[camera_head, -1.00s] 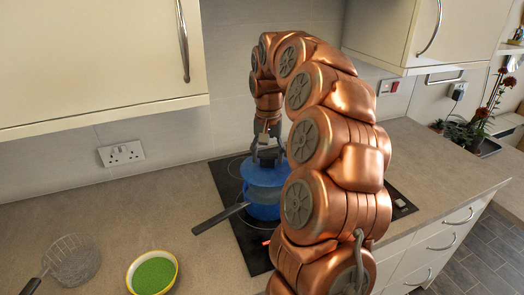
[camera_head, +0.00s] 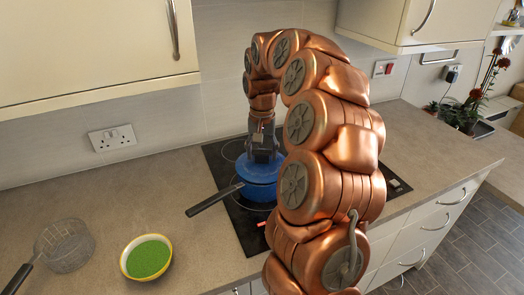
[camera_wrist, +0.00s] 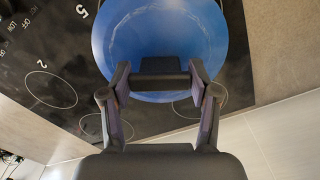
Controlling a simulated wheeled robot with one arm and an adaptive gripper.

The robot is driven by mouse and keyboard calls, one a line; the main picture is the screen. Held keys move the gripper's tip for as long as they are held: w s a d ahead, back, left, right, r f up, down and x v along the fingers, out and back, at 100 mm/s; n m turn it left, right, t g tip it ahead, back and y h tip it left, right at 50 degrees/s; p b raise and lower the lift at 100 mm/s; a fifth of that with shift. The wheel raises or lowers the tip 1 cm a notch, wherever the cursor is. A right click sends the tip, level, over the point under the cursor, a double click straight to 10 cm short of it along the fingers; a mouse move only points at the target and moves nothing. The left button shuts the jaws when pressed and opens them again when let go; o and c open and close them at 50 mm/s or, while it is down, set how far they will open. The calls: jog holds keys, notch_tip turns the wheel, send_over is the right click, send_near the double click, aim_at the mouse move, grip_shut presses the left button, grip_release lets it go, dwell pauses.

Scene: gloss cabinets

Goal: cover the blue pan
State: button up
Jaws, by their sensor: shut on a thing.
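The blue pan (camera_head: 262,194) stands on the black hob, with its dark handle (camera_head: 213,200) pointing to the front left. A blue lid (camera_head: 252,172) lies over the pan's top with no clear gap between them in the head view. In the wrist view the lid (camera_wrist: 165,35) fills the upper middle as a wide blue disc. My gripper (camera_head: 263,158) points down at the lid's centre. In the wrist view my gripper (camera_wrist: 160,76) is shut on the lid's dark knob.
The black hob (camera_head: 222,153) has ring markings. A yellow-rimmed bowl of green contents (camera_head: 147,258) and a wire strainer (camera_head: 67,247) sit on the worktop to the left. Wall cabinets (camera_head: 90,40) hang above. Worktop between bowl and hob is free.

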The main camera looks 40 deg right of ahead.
jog(key=shift+f+b, duration=0.35)
jog(key=shift+b, duration=0.15)
dwell(0.5)
jog(key=o, duration=1.6)
jog(key=shift+r, duration=6)
jog(key=shift+a, duration=0.1)
